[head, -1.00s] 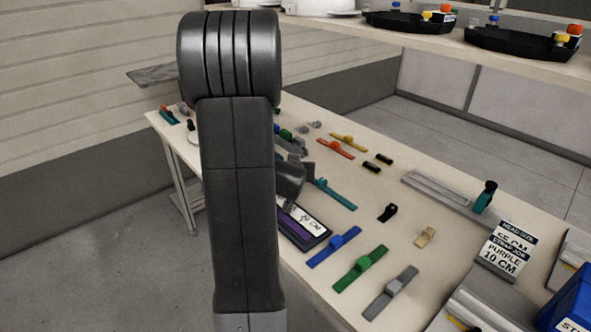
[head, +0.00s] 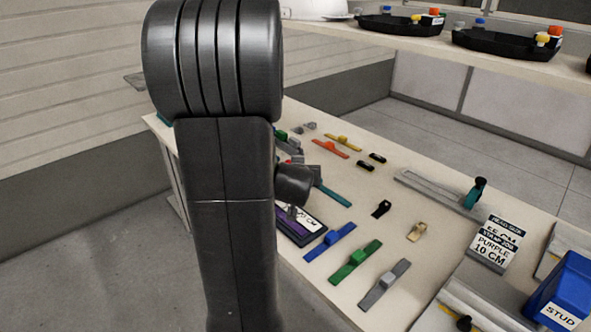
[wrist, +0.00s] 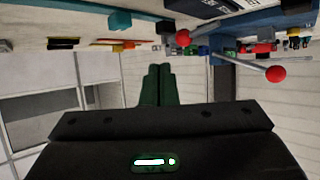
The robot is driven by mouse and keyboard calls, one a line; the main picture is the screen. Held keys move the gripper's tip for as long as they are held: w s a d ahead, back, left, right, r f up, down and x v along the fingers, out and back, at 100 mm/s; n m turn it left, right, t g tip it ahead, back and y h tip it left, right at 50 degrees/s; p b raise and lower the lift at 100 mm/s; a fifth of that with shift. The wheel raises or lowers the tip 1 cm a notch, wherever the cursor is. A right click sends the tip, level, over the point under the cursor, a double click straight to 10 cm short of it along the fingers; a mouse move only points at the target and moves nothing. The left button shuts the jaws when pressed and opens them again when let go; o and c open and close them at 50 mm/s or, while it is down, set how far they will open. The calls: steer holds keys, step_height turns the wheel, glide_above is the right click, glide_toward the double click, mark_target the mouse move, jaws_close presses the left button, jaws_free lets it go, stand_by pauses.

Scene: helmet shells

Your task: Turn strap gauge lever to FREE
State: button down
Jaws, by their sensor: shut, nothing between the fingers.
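In the wrist view, two metal levers with red ball knobs show: one knob (wrist: 183,38) near the top middle, the other knob (wrist: 275,73) at right. Which is the strap gauge lever, and any FREE marking, I cannot tell. My gripper (wrist: 158,68) has its dark green fingers together with nothing between them. The fingers appear below and left of both knobs in the picture, apart from them. In the head view my arm hides the fingers and most of the lever area. A dark panel with a purple and white label (head: 300,222) lies beside my arm there.
The bench (head: 350,195) holds several strap pieces, among them blue (head: 330,241), green (head: 356,262) and grey (head: 385,285). A grey rail with a teal handle (head: 474,194) stands right of them, near a "PURPLE 10 CM" sign (head: 497,243) and a blue STUD bin (head: 570,292). A shelf hangs above.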

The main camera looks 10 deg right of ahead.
steer(key=shift+s+r, duration=0.4)
steer(key=shift+s, duration=0.35)
steer(key=shift+s+r, duration=0.4)
steer(key=shift+s, duration=0.4)
steer(key=shift+s+r, duration=0.4)
steer(key=shift+s, duration=0.35)
steer(key=shift+w, duration=0.1)
